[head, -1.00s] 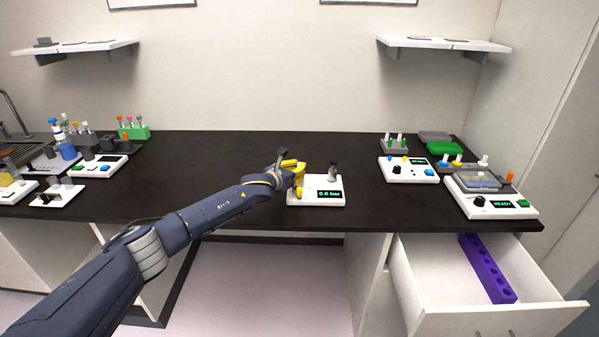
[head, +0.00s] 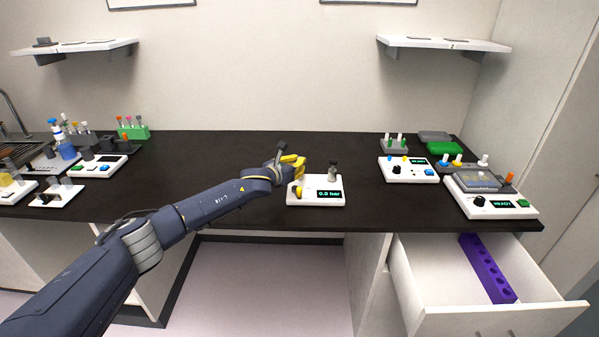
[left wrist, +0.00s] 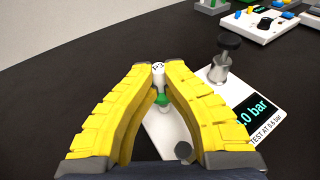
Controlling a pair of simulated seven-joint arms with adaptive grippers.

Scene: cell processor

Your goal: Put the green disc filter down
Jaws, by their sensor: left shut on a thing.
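My left gripper (head: 301,167) is over the left part of a white pressure tester (head: 333,201) whose screen reads 0.0 bar. In the left wrist view its yellow fingers (left wrist: 161,82) are closed in around a small piece with a green disc, the green disc filter (left wrist: 162,100). A whitish end of the piece shows between the fingertips; the fingers hide its sides. The white tester (left wrist: 163,128) lies beneath, and I cannot tell whether the filter touches it. The tester's black-topped post (left wrist: 229,43) stands to the right of the fingers. My right gripper is not in view.
White instruments (head: 408,172) and a green tray (head: 444,148) stand at the right. Racks with tubes (head: 133,131) and more devices stand at the left. An open drawer (head: 420,300) at the lower right holds a purple rack (head: 487,268). The counter behind the tester is clear.

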